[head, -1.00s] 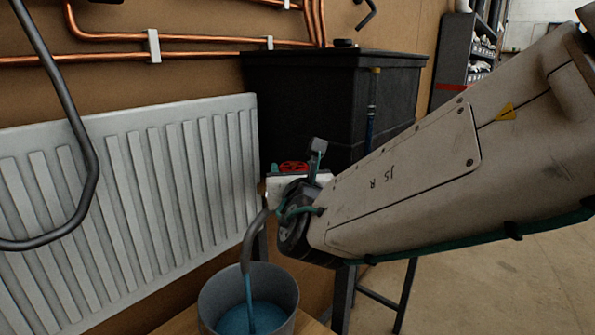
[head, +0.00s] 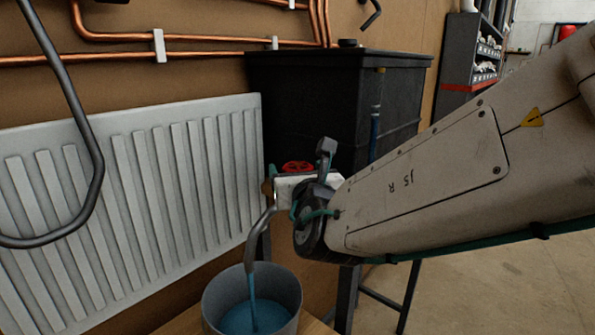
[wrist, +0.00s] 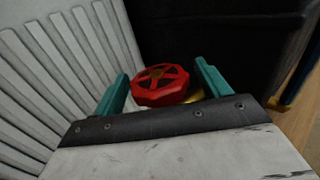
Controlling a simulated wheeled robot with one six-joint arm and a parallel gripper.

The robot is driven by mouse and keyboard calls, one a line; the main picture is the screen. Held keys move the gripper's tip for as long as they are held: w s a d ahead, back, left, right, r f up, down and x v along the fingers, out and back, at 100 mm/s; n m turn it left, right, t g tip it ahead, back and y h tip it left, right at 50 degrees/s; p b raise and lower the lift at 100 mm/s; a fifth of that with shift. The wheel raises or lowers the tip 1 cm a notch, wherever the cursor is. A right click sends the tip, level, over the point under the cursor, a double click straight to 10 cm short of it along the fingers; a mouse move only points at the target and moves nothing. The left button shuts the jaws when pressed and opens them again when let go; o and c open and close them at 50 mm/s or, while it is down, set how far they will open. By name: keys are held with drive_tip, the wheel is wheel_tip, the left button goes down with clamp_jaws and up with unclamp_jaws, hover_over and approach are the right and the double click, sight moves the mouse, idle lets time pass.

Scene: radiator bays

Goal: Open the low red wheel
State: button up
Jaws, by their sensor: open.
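The red wheel (wrist: 160,86) is a spoked handwheel low beside the radiator. In the wrist view it lies between the two teal fingers of my gripper (wrist: 163,85), nearer the left finger. The fingers are apart, and I cannot tell whether either touches the rim. A brassy part shows just under the wheel. In the head view the red wheel (head: 298,168) shows just above and behind my gripper's pale body. My arm hides the fingertips and what is below the wheel there. A grey spout beside it pours blue liquid into a bucket (head: 222,313).
The white radiator (head: 150,190) stands close on the left. A black tank (head: 310,110) stands right behind the wheel. A dark bent pipe (head: 85,130) hangs at the far left. Copper pipes (head: 110,57) run along the wall. Open floor (head: 480,280) lies at the right.

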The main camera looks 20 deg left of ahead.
drive_tip(key=v, duration=0.7)
drive_tip(key=shift+s+d, duration=0.25)
drive_tip(key=shift+s, duration=0.05)
drive_tip(key=d+f+m+g+h, duration=0.3)
drive_tip(key=d+m+h, duration=0.5)
drive_tip(key=d+m, duration=0.55)
drive_tip(key=d+f+m+g+h, duration=0.3)
drive_tip(key=d+m+h, duration=0.55)
drive_tip(key=d, duration=0.75)
drive_tip(key=s+d+f+m+g+y, duration=0.1)
drive_tip(key=s+d+m+g+y, duration=0.2)
drive_tip(key=s+m, duration=0.6)
drive_tip(key=s+d+f+m+g+y, duration=0.2)
drive_tip(key=s+d+m+g+y, duration=0.2)
drive_tip(key=s+d+m, duration=0.4)
drive_tip(key=shift+s+d+m+g, duration=0.3)
drive_tip(key=shift+s+m+g, duration=0.3)
drive_tip(key=shift+s+m, duration=0.8)
